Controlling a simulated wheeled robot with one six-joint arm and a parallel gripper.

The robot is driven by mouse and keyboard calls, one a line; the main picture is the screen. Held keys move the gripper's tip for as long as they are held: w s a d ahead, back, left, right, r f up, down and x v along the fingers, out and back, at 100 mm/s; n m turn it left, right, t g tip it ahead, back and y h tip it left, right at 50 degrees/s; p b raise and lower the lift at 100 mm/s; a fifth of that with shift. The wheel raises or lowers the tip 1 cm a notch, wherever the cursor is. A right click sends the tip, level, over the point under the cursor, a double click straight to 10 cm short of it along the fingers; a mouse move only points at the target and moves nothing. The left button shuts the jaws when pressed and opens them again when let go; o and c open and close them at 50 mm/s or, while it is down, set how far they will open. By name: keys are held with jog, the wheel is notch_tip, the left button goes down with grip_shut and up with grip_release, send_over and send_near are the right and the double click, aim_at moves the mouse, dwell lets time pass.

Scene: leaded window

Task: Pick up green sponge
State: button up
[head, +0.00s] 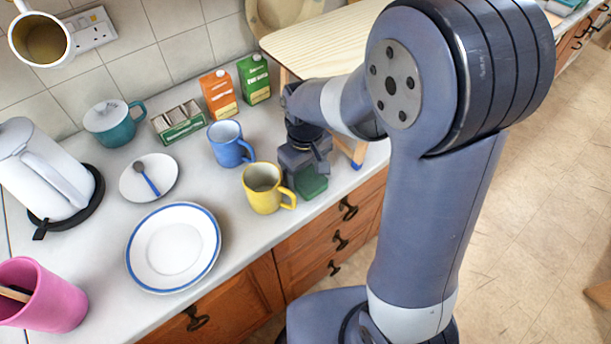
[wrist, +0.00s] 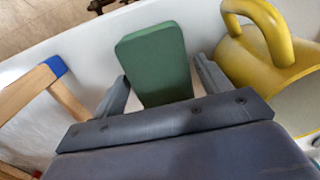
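The green sponge (head: 311,184) is on the counter near its front edge, just right of the yellow mug (head: 264,188). In the wrist view the sponge (wrist: 155,60) shows between the two fingers of my gripper (wrist: 161,70), reaching out past their tips. The fingers are apart, with a narrow gap visible beside the sponge, so my gripper is open around it. In the head view my gripper (head: 303,163) is right above the sponge and hides part of it.
The yellow mug (wrist: 268,60) is close beside the right finger. A wooden stand with a blue-tipped leg (head: 358,155) is on the other side. A blue mug (head: 230,144), cartons (head: 218,95) and a plate (head: 173,247) are on the counter (head: 105,240).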

aim_at(306, 174)
jog(key=c, duration=0.8)
jog(key=shift+c, duration=0.2)
notch_tip(306, 174, up, 18)
jog(key=o, duration=0.5)
jog(key=shift+c, duration=0.2)
jog(key=c, duration=0.3)
